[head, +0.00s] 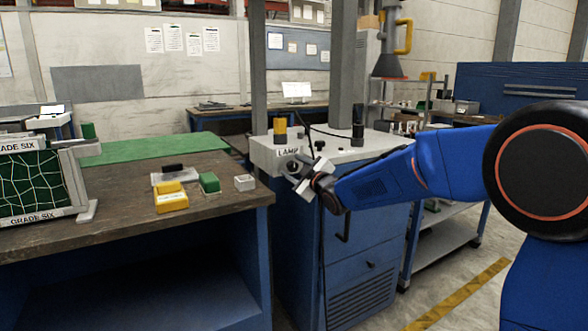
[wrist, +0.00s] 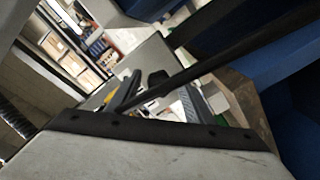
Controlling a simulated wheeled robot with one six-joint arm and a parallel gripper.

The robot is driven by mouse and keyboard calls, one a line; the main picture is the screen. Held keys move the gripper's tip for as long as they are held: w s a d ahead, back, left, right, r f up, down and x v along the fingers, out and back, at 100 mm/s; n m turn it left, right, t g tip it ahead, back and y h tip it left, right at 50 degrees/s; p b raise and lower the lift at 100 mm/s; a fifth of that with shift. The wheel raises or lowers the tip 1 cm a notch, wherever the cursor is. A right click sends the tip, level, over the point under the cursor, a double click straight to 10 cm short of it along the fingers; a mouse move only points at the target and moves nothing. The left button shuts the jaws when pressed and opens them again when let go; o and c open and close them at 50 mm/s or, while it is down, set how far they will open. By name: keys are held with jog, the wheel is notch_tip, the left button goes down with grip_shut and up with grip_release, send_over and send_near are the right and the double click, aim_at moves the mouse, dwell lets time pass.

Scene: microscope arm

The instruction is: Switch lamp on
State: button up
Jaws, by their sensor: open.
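The grey-white console (head: 340,152) sits on top of a blue cabinet and carries a LAMP label (head: 288,152) on its front left. A round dark knob or switch (head: 293,165) shows just below the label, partly covered by my gripper. My gripper (head: 300,176) is open, right at the front of the console by the label; whether it touches the knob cannot be told. In the wrist view my gripper (wrist: 160,98) shows its fingers apart, with a dark knob-like shape (wrist: 157,78) beyond them. Whether the lamp is lit cannot be told.
A wooden workbench (head: 130,222) stands left, with a yellow box (head: 171,197), a green box (head: 209,183) and a netted frame (head: 35,185). A yellow-black part (head: 280,130) and a black post (head: 358,128) stand on the console. Open floor lies at the lower right.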

jog(key=c, duration=1)
jog(key=shift+c, duration=0.2)
jog(key=shift+m, duration=0.3)
jog(key=m, duration=0.3)
jog(key=shift+m, duration=0.4)
jog(key=m, duration=0.9)
jog(key=shift+f, duration=0.1)
jog(key=shift+m, duration=2.2)
